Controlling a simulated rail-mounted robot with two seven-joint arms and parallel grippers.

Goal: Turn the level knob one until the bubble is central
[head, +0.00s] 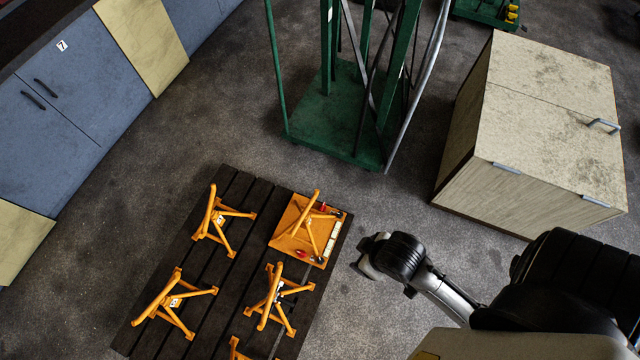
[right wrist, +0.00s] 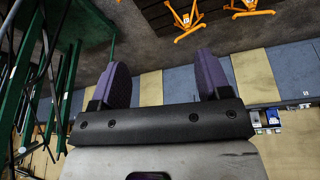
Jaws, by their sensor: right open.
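An orange board (head: 285,246) lies at the right end of a dark slatted pallet in the head view. It carries an orange stand, small red parts (head: 301,253) and a white strip (head: 331,238). Which of these small parts is the level knob, and where the bubble sits, is too small to tell. My right gripper (head: 366,262) is just right of the board, apart from it. In the right wrist view my right gripper (right wrist: 163,75) is open, with nothing between its two fingers. My left gripper is not in view.
Several orange stands (head: 176,300) stand on the dark pallet (head: 236,186). A green metal frame (head: 330,110) stands behind it. A pale cabinet (head: 540,130) is at the right and blue cabinets (head: 60,100) are at the left. Bare floor surrounds the pallet.

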